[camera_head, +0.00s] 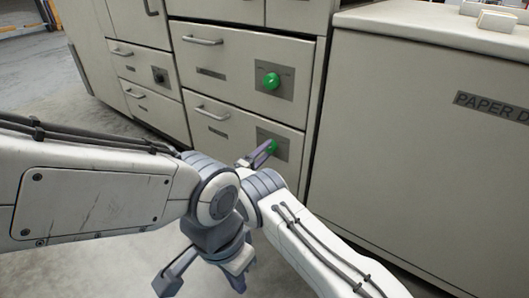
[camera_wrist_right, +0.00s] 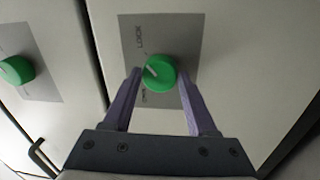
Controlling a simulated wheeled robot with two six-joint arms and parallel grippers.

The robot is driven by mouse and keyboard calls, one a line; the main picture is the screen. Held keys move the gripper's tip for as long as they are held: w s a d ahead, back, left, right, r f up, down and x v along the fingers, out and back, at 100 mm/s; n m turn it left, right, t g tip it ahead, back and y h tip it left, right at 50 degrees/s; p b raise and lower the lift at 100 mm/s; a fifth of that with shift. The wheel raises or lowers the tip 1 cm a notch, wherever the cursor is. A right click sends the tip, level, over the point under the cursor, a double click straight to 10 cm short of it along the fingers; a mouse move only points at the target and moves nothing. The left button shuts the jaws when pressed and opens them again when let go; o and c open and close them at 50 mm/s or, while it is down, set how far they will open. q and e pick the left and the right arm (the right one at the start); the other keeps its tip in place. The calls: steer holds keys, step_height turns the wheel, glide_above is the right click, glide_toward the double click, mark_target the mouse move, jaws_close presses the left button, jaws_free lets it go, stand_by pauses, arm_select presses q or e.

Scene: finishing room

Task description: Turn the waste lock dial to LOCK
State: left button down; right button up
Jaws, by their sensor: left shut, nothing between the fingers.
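A green dial (camera_wrist_right: 159,72) on a grey plate is between the fingertips of my right gripper (camera_wrist_right: 160,73) in the right wrist view. Its plate reads LOCK above and what looks like OPEN below. The dial's white mark points left, between the two words. The fingers stand apart, one on each side of the dial; I cannot tell whether they touch it. In the head view this lower dial (camera_head: 272,146) is partly hidden by my right gripper (camera_head: 262,152). The drawer labels are too small to read there. My left gripper (camera_head: 202,283) is shut and empty, low in front.
Another green dial (camera_head: 271,81) is on the drawer above; it also shows in the right wrist view (camera_wrist_right: 15,70). A black knob (camera_head: 160,75) is on a drawer to the left. A paper-labelled cabinet (camera_head: 420,130) stands at right. Drawer handles (camera_head: 212,112) stick out.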

steer(key=o, duration=0.3)
steer(key=p+v, duration=0.4)
steer(key=v, duration=0.6)
steer(key=shift+s+a+p, duration=0.15)
steer(key=shift+s+p, duration=0.05)
steer(key=shift+p, duration=0.1)
